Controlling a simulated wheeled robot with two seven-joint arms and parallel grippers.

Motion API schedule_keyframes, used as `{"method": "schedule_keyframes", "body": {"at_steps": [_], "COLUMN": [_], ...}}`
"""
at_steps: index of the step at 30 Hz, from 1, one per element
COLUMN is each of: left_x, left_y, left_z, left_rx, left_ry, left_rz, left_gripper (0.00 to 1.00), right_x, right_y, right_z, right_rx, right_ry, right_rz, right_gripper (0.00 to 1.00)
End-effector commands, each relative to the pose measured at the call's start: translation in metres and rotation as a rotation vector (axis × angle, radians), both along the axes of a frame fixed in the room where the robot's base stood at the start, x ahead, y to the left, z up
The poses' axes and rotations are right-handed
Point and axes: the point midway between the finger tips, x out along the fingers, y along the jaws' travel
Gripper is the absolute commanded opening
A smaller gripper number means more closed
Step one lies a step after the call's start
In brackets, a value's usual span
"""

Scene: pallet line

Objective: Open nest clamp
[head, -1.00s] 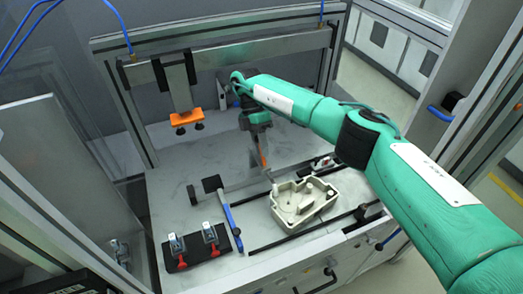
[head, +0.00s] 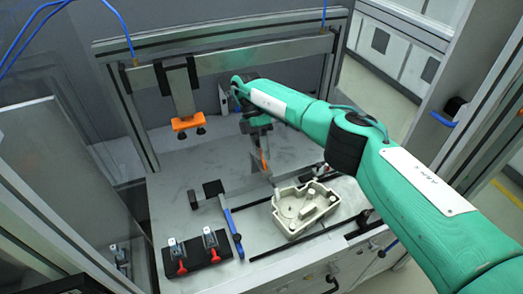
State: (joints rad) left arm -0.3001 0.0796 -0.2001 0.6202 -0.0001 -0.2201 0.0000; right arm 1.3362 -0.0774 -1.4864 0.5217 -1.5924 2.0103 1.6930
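A cream cast housing (head: 305,208) lies on the worktable between dark rails. A long blue lever (head: 233,233) stands left of it, joined to a grey bar with a black block (head: 213,189). I cannot tell for certain which part is the nest clamp. My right gripper (head: 264,168), with an orange strip on its finger, points down behind the housing, near the grey bar. Its fingertips are too small and overlapped to show whether they are open, or whether they touch the bar. My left gripper is not in view.
A black plate (head: 196,258) with two red-handled toggle clamps sits at the front left. An orange press head (head: 187,122) hangs from the grey gantry (head: 235,58) at the back left. Metal posts and panels enclose the table.

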Motion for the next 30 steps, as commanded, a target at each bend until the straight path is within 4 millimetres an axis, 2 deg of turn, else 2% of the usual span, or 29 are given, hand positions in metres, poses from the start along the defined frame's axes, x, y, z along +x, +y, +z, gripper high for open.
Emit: {"method": "schedule_keyframes", "body": {"at_steps": [17,30], "left_x": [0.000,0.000], "left_y": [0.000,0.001], "left_z": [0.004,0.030], "left_rx": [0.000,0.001], "left_ry": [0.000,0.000], "left_rz": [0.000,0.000], "left_gripper": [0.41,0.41], "right_x": [-0.003,-0.014], "right_y": [-0.001,-0.005], "right_z": [0.001,0.010], "right_rx": [0.008,0.056], "right_ry": [-0.021,-0.166], "right_rz": [0.001,0.001], "right_gripper": [0.32,0.32]}}
